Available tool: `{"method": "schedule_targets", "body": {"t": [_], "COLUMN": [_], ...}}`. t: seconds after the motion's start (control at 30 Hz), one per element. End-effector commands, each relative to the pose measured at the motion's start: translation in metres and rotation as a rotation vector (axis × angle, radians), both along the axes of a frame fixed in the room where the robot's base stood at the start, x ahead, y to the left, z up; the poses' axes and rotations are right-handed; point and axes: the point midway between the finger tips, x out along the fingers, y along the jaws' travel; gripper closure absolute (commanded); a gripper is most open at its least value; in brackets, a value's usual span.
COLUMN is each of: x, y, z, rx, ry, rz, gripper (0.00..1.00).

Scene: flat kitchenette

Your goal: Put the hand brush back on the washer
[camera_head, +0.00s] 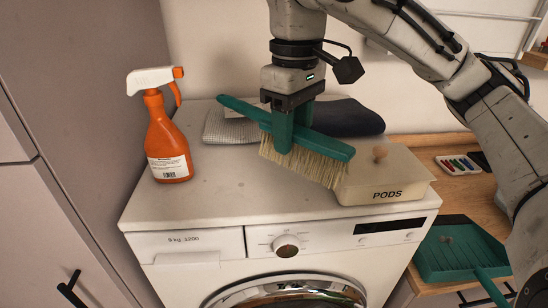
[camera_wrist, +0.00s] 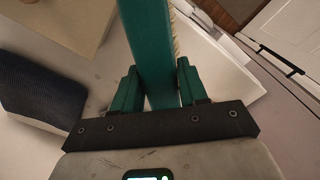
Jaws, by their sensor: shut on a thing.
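The teal hand brush (camera_head: 325,146) with pale bristles is held over the washer top, its bristles pointing down. My gripper (camera_head: 291,135) is shut on it from above, near where the handle meets the head. In the wrist view the brush (camera_wrist: 150,45) runs between the two teal fingers of my gripper (camera_wrist: 157,85). The white washer (camera_head: 215,205) stands below, with its dial and door in front. The bristle tips are near the washer top; I cannot tell whether they touch it.
An orange spray bottle (camera_head: 168,140) stands on the washer at left. A PODS box (camera_head: 388,180) is close to the brush's right end. Folded grey (camera_head: 225,127) and dark navy (camera_head: 350,117) cloths lie behind. A teal dustpan (camera_head: 460,252) is on the wooden counter (camera_head: 440,280) at right. The washer's front left top is clear.

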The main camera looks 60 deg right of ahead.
Motion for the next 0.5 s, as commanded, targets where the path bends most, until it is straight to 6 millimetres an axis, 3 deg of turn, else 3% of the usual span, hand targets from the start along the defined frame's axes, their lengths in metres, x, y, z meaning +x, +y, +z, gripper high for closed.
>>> {"method": "schedule_targets", "body": {"t": [0.2,0.5], "x": [0.025,0.038], "y": [-0.003,-0.006], "z": [-0.031,-0.055], "rx": [0.001,0.000], "ry": [0.001,0.002], "rz": [0.000,-0.001], "gripper": [0.97,0.97]}}
